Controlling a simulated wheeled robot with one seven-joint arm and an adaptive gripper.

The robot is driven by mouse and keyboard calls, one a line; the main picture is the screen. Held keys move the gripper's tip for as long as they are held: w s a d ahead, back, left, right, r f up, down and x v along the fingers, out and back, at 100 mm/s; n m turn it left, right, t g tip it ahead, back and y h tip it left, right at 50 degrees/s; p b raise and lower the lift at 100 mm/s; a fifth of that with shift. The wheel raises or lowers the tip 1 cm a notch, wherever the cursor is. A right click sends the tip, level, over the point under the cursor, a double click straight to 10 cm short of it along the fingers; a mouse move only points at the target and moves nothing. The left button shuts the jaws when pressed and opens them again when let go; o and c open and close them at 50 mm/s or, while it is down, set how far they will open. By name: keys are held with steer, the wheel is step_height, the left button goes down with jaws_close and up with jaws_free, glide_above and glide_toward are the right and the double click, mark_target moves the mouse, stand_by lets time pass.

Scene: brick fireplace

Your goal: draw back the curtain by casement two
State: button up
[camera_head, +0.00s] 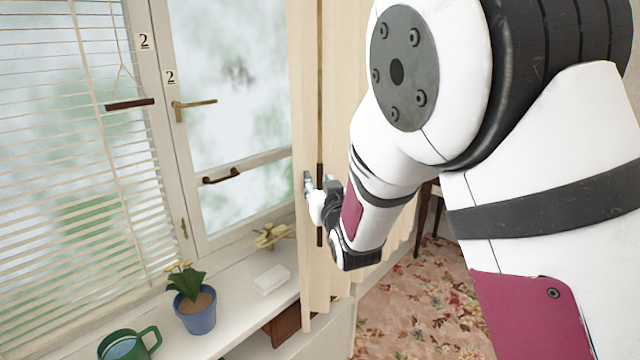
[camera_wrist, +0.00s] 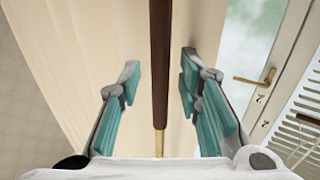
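The cream curtain (camera_head: 345,60) hangs at the right edge of the window marked 2 (camera_head: 170,77). A thin draw rod (camera_head: 319,90) hangs down its front, with a dark brown grip at the lower end. In the wrist view the brown grip (camera_wrist: 159,50) stands upright between the teal pads of my gripper (camera_wrist: 158,72). The fingers are apart, with a gap visible on each side of the grip. In the head view my gripper (camera_head: 319,186) is at the rod's lower part, in front of the curtain, partly hidden by my wrist.
The casement (camera_head: 230,165) has a brass handle (camera_head: 193,108). A slatted blind (camera_head: 70,170) covers the left pane.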

jaws_close()
